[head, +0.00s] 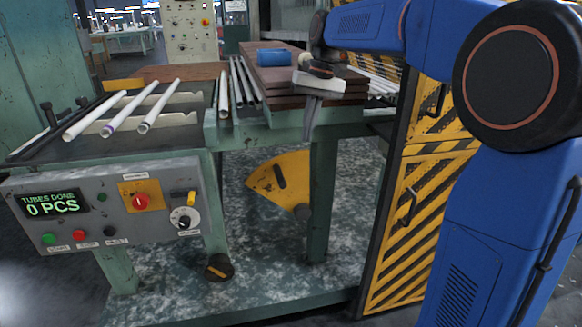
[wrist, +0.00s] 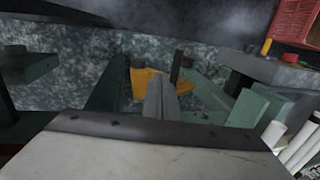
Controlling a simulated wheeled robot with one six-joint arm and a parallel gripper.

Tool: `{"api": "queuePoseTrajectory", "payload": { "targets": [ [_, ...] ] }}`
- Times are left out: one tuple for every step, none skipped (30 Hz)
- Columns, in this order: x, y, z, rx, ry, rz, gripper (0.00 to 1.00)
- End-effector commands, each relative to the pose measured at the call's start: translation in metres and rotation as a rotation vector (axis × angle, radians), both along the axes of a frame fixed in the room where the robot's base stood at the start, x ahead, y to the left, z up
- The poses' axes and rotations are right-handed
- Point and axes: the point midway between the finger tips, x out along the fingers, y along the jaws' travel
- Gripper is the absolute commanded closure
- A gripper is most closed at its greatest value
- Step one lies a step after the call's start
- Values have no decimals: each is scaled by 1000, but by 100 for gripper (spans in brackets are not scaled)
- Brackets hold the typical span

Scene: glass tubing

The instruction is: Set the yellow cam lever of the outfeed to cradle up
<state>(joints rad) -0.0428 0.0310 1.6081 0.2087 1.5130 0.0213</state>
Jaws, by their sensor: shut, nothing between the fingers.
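A yellow sector-shaped plate (head: 280,180) hangs below the green bench frame in the head view, with a dark slot or handle on its face. I take it for the cam lever; its setting marks cannot be read. Part of a yellow piece (wrist: 148,84) also shows in the wrist view, partly hidden behind my fingers. My gripper (head: 309,136) is shut and empty, pointing down in front of the bench edge, above and right of the plate and apart from it. Its closed fingers show in the wrist view (wrist: 158,82).
A control box (head: 110,210) with a display reading 0 PCS, buttons and a small yellow lever (head: 191,197) is at left. White tubes (head: 125,110) lie on the bench. A green leg (head: 320,190) stands right of the plate. A yellow-black striped cabinet (head: 425,200) is at right.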

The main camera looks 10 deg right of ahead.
Motion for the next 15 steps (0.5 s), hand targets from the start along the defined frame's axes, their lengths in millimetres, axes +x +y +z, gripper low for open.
{"api": "queuePoseTrajectory", "payload": {
  "targets": [
    [0, -8, -3, 18, -2, -8, 100],
    [1, -10, -5, 30, -4, -9, 100],
    [1, -14, -6, 42, -7, -8, 100],
    [1, -16, -7, 50, -9, -11, 100],
    [1, -18, -8, 57, -10, -10, 100],
    [1, -19, -9, 65, -12, -10, 100],
    [1, -21, -9, 69, -14, -10, 100],
    [1, -21, -10, 72, -14, -12, 100],
    [2, -22, -11, 75, -14, -12, 100],
    [2, -22, -12, 77, -15, -12, 100],
    [2, -22, -13, 78, -15, -12, 100],
    [2, -21, -15, 78, -16, -11, 100],
    [2, -20, -18, 78, -16, -11, 100],
    [2, -19, -20, 78, -15, -11, 100],
    [1, -18, -25, 78, -14, -9, 100]
  ]
}}
